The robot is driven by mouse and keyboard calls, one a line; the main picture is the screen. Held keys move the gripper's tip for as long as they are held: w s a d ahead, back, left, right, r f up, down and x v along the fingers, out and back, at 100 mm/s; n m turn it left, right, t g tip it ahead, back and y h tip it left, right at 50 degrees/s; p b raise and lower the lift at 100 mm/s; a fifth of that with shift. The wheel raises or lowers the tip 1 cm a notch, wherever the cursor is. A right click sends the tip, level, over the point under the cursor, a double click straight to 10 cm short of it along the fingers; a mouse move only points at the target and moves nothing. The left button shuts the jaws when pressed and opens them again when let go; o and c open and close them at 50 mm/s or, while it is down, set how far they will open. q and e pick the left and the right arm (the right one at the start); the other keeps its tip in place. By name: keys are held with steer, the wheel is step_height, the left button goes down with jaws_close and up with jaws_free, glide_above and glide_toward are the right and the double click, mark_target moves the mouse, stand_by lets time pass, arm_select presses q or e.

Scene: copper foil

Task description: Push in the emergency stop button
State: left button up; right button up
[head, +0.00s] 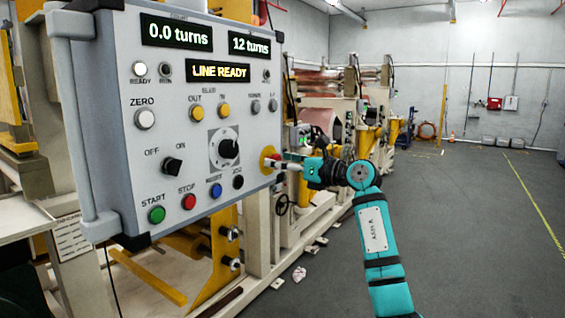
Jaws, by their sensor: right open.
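The emergency stop button (268,158) is on the lower right of the grey control panel (180,165), a red button on a yellow round plate. My right gripper (284,165) is at the button from the right side, with its fingers pointing left toward it. The fingers cover part of the button, and I cannot tell whether they touch it. My right gripper is open, with nothing seen between its fingers. My left gripper is not in view.
The panel has a green START button (156,214), a red STOP button (188,202), a black dial (228,148) and other buttons. The display (218,73) reads LINE READY. Foil machines stand behind the panel. The grey floor (480,220) on the right is clear.

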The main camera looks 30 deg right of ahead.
jaws_close()
steer(key=shift+w, duration=0.15)
steer(key=shift+w+a+r, duration=0.1)
steer(key=shift+w, duration=0.1)
stand_by(0.3)
steer(key=shift+c, duration=1.6)
jaws_free()
steer(key=o, duration=0.3)
steer(key=shift+w+a, duration=0.1)
steer(key=shift+w, duration=0.1)
steer(key=v, duration=1.2)
